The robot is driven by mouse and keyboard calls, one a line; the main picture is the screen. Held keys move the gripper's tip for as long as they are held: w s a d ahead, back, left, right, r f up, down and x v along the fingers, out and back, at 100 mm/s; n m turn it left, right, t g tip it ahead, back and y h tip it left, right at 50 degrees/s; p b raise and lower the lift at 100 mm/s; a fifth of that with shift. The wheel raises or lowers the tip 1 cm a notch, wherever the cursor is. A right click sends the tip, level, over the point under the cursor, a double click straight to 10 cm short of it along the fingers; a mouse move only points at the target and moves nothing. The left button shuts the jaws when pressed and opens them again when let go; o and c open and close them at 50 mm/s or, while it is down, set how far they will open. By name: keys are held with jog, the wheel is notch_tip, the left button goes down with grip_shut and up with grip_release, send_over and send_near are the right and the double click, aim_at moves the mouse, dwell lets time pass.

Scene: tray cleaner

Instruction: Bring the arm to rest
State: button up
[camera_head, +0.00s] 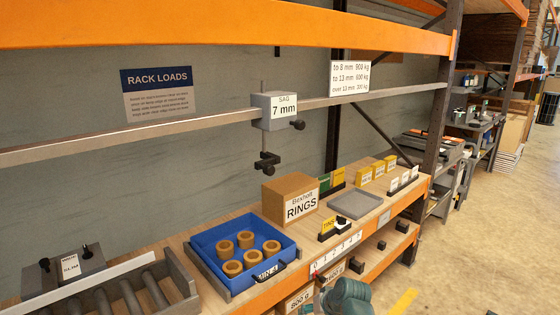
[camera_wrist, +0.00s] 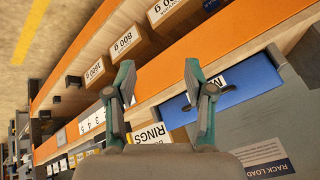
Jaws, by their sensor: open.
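My gripper (camera_wrist: 159,74) shows in the wrist view with its two teal fingers spread apart and nothing between them. The head view shows a teal part of my arm (camera_head: 346,298) at the bottom edge, in front of the rack's orange front beam. The fingertips are not clear there. The blue tray (camera_head: 206,247) stands on the shelf to the left of it and holds several brown rings (camera_head: 233,268). The tray's blue front (camera_wrist: 232,90) also shows in the wrist view, beyond and to the right of the fingers. No contact with anything is visible.
A RINGS box (camera_head: 290,198), a grey flat tray (camera_head: 355,204) and yellow boxes (camera_head: 364,175) stand along the shelf. A SAG gauge (camera_head: 274,111) hangs on the grey bar above. A roller track (camera_head: 128,295) lies at the left. Open floor (camera_head: 485,235) is at the right.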

jog(key=s+d+f+g+h, duration=0.1)
jog(key=s+d+f+g, duration=0.1)
jog(key=s+f, duration=0.45)
jog(key=s+d+f+m+g+h, duration=0.15)
jog(key=s+f, duration=0.25)
jog(key=f, duration=0.5)
jog(key=s+d+f+n+g, duration=0.1)
jog(key=s+f+g, duration=0.2)
jog(key=s+f, duration=0.35)
jog(key=s+d+f+g+h, duration=0.1)
jog(key=s+f+g, duration=0.1)
jog(key=s+f, duration=0.6)
jog(key=s+d+f+g, duration=0.2)
jog(key=s+f, duration=0.6)
jog(key=s, duration=0.7)
jog(key=shift+s+f+g+h, duration=0.35)
jog(key=shift+f+g, duration=0.05)
jog(key=shift+g, duration=0.45)
jog(key=shift+a, duration=0.15)
